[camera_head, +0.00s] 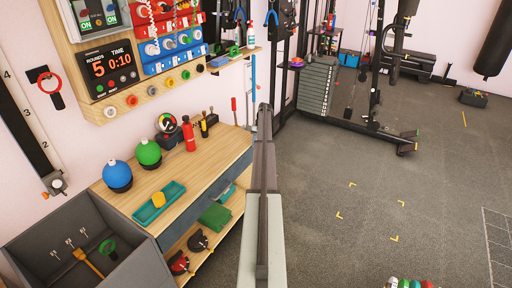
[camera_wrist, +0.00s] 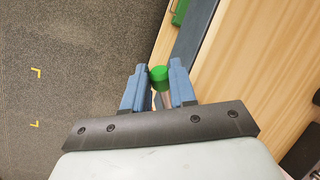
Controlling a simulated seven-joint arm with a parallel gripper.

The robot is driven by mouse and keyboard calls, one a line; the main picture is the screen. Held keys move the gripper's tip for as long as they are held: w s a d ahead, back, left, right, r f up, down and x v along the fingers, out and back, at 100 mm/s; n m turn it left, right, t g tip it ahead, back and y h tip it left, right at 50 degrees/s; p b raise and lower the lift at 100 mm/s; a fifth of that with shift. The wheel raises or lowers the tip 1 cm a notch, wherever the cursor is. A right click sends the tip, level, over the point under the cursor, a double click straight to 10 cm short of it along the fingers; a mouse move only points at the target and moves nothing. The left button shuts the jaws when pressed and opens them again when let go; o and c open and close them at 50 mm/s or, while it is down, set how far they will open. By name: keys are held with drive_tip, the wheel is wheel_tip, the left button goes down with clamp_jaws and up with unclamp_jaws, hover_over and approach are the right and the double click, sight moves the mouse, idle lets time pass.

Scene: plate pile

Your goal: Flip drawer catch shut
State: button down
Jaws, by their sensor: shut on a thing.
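My gripper (camera_wrist: 157,70) has two blue fingers, seen in the wrist view. They are closed around a small green-capped piece (camera_wrist: 160,76) with a pale stem, which looks like the drawer catch. It sits beside the blue-grey front (camera_wrist: 196,34) of the wooden bench. How the piece joins the front is hidden by the fingers. In the head view the blue-grey drawer front (camera_head: 190,214) runs under the bench top, and my arm hides its far end, the gripper and the catch.
The wooden bench top (camera_head: 205,165) holds a teal tray (camera_head: 147,212), a blue ball (camera_head: 117,173) and a green ball (camera_head: 148,152). A grey open bin (camera_head: 140,272) stands at the near left.

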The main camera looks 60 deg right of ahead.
drive_tip(key=shift+d+r+y, duration=0.1)
drive_tip(key=shift+d+y, duration=0.05)
drive_tip(key=shift+y, duration=0.25)
drive_tip(key=c, duration=0.9)
unclamp_jaws()
drive_tip(key=v, duration=1.4)
drive_tip(key=shift+s, duration=0.1)
